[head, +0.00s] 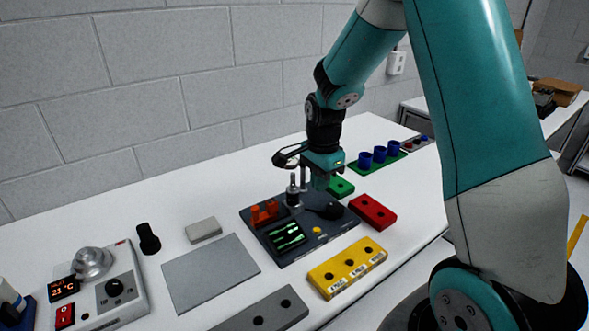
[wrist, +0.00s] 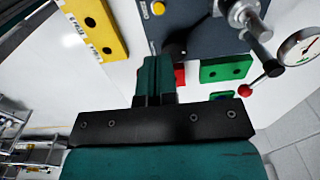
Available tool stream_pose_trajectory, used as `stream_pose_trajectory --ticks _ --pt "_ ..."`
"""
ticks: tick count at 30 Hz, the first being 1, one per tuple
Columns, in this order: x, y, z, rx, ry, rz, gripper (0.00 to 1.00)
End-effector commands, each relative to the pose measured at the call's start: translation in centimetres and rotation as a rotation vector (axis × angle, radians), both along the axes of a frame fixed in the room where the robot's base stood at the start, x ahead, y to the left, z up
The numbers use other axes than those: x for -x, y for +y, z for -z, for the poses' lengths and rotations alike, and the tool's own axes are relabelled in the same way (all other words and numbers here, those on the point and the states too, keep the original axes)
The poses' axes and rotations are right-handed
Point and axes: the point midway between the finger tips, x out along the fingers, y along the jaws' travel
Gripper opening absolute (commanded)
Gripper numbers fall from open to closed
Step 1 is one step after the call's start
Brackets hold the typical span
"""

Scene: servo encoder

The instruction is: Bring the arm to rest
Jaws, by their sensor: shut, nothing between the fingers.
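My gripper (head: 320,183) hangs at the end of my teal arm, pointing down at the back right part of a dark device panel (head: 272,245). In the wrist view its teal fingers (wrist: 151,66) are together with nothing between them. The panel carries an orange part (head: 265,212), a screen with green traces (head: 287,236), a yellow button (head: 317,230), a black knob (head: 331,211) and an upright metal post (head: 293,190). Whether the gripper touches the panel I cannot tell.
A yellow block (head: 347,270), a red block (head: 373,211) and a green block (head: 341,187) lie around the panel. Blue cups (head: 380,154) stand behind. A hotplate-like unit (head: 100,290) and a grey mat (head: 210,272) are at left. The wrist view shows a dial gauge (wrist: 299,46).

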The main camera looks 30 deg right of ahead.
Motion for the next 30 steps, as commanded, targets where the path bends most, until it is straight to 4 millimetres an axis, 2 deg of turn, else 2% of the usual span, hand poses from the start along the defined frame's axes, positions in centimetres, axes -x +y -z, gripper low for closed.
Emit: stream_pose_trajectory --ticks 7,8,11,14,15,18,21,25,27,30 --pt "0.1 0.4 -0.3 -0.004 -0.004 -0.026 0.00" --pt "0.2 0.9 -0.7 -0.008 -0.008 -0.055 0.00" --pt "1.2 4.0 -2.9 -0.037 -0.036 -0.258 0.00" --pt "3.9 9.2 -6.2 -0.085 -0.087 -0.621 0.00" --pt "5.5 11.4 -7.6 -0.104 -0.112 -0.790 0.00" --pt "10.2 16.1 -10.4 -0.145 -0.183 -1.217 0.00" --pt "15.0 19.5 -12.2 -0.173 -0.257 -1.593 0.00" --pt "19.7 21.7 -13.4 -0.190 -0.336 -1.942 0.00" --pt "21.2 22.2 -13.7 -0.194 -0.361 -2.052 0.00" --pt "22.2 22.6 -13.9 -0.197 -0.380 -2.126 0.00"
